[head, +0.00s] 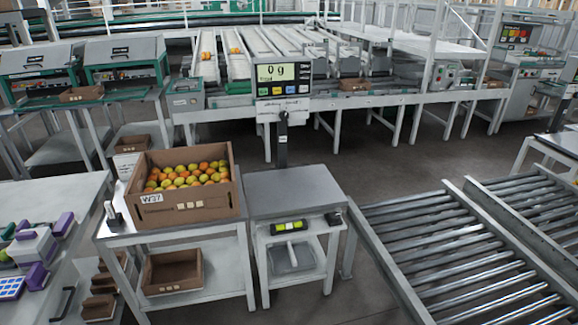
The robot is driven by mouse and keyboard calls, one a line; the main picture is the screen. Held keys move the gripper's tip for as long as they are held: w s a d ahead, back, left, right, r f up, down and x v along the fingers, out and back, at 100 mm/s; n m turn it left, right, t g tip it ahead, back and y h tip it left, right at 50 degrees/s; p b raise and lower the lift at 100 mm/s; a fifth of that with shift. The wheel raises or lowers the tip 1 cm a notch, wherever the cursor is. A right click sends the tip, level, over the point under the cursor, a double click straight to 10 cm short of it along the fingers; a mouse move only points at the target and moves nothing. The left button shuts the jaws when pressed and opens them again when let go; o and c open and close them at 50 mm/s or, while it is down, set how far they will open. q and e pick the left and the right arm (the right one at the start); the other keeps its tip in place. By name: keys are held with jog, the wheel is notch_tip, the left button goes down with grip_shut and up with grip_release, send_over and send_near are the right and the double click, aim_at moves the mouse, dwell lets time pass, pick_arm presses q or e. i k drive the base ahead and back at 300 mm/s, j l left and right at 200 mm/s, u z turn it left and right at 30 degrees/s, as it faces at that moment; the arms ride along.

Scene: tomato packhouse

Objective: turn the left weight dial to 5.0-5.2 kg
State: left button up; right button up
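Neither of my grippers shows in the head view. I cannot make out a weight dial with certainty. A scale display (284,78) on a post at the centre shows digits, perhaps 0 and 9, above several coloured buttons. A grey control box (445,75) with small coloured parts sits on the grading line at the right. A larger control cabinet (518,36) with a panel of coloured buttons stands at the far right. Their markings are too small to read.
A cardboard box of tomatoes (155,213) stands on a white table beside the bare scale platform (290,190). A roller conveyor (402,292) fills the lower right. A bench (60,195) with purple and white items is at the left. Open floor (420,158) lies before the grading line.

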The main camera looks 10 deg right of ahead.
aim_at(284, 116)
jog(key=i+l, duration=0.1)
jog(key=i, duration=0.8)
jog(key=l, duration=0.1)
